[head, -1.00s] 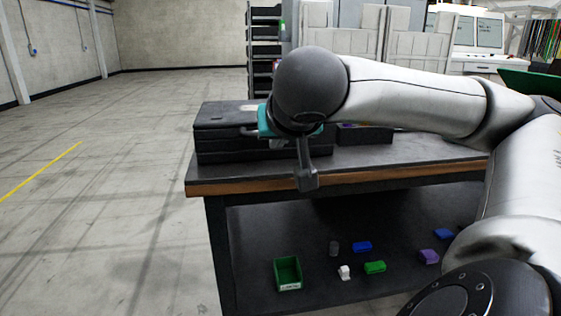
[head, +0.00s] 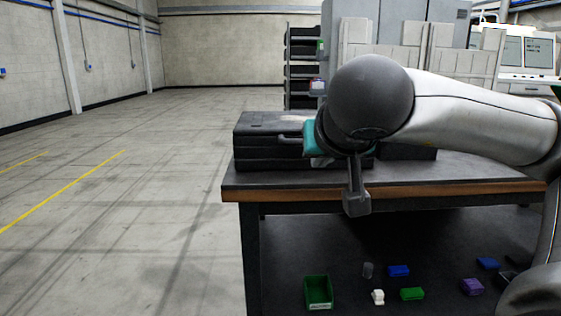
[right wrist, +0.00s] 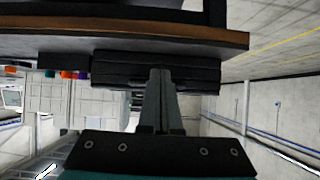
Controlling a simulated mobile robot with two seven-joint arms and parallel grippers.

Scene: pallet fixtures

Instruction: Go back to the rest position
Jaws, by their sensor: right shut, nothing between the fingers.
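My right arm reaches in from the right in the head view. Its teal gripper body (head: 312,138) is over the workbench, in front of a black case; the wrist hides most of the gripper there. In the right wrist view the scene is upside down, and the fingers (right wrist: 160,75) are together with nothing between them. They overlap the black case (right wrist: 112,72) in that view; I cannot tell the gap to it. My left gripper is in neither view.
The black case (head: 255,153) lies on the workbench (head: 300,192). A green bin (head: 318,291), a blue piece (head: 399,271) and several other small parts are on the lower shelf. A rack (head: 302,75) stands behind. The floor (head: 120,200) at left is clear.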

